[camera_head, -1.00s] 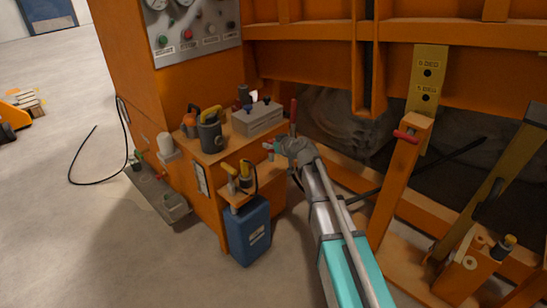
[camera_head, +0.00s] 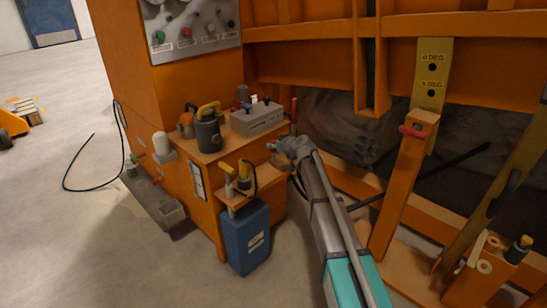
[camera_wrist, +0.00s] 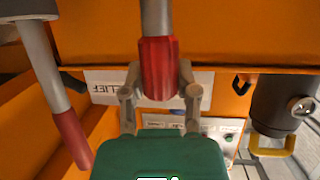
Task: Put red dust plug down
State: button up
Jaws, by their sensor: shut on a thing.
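My gripper (camera_wrist: 160,85) is shut on a red cylindrical grip (camera_wrist: 158,68) at the end of a grey rod in the wrist view. It looks like a lever handle. A second, matching red grip (camera_wrist: 72,138) on a grey rod hangs to the left, apart from my fingers. In the head view my gripper (camera_head: 276,148) is beside the orange cabinet, near an upright red handle (camera_head: 293,109). A small red spot (camera_head: 270,147) shows at my fingertips. I cannot plainly make out a separate dust plug.
The cabinet top (camera_head: 216,155) holds a dark pump-like can (camera_head: 208,135) and a grey box (camera_head: 257,119). A lower shelf (camera_head: 258,187) bears yellow-topped fittings. A blue canister (camera_head: 247,237) stands below it. An orange post (camera_head: 403,190) stands to the right. Open floor is at left.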

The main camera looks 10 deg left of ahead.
aim_at(274, 151)
jog(key=shift+w+f, duration=0.2)
dwell(0.3)
jog(key=shift+w+f+b, duration=0.35)
jog(key=shift+f+b, duration=0.15)
jog(key=shift+b, duration=0.1)
notch_tip(274, 151, down, 3)
jog(key=b, duration=0.3)
jog(key=o, duration=0.9)
jog(key=shift+o, duration=0.2)
jog(key=shift+r, duration=0.1)
